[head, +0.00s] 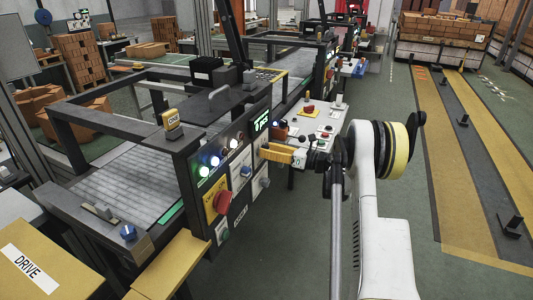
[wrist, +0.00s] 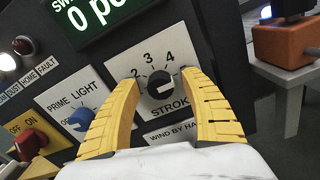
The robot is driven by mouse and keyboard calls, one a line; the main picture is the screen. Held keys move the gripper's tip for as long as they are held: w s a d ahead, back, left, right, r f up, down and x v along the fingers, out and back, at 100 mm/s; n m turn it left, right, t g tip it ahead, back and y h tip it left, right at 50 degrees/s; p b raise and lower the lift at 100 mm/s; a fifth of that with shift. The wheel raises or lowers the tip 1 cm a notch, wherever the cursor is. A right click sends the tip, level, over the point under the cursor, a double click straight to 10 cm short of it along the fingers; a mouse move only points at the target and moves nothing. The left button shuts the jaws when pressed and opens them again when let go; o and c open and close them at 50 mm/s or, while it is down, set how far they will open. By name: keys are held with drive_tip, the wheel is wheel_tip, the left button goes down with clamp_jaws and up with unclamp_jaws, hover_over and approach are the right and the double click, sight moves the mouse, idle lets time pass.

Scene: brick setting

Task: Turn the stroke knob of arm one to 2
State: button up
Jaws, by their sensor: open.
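The stroke knob (wrist: 161,85) is a round black knob on a white plate (wrist: 172,119) marked STROK, its last letter hidden. The numbers 2, 3 and 4 show in an arc above it; any others are hidden or not readable. A pale mark shows on the knob's face, but I cannot tell which number it points to. My gripper (wrist: 158,80) is open, with one yellow finger on each side of the knob. The fingers appear apart from it, though contact is hard to judge. In the head view my gripper (head: 282,154) is at the console's right side.
Left of the plate are a blue PRIME LIGHT knob (wrist: 81,119) and a red ON/OFF switch (wrist: 31,143). A green display (wrist: 103,18) sits above.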

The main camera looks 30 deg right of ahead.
drive_tip(key=shift+w+a, duration=0.1)
clamp_jaws()
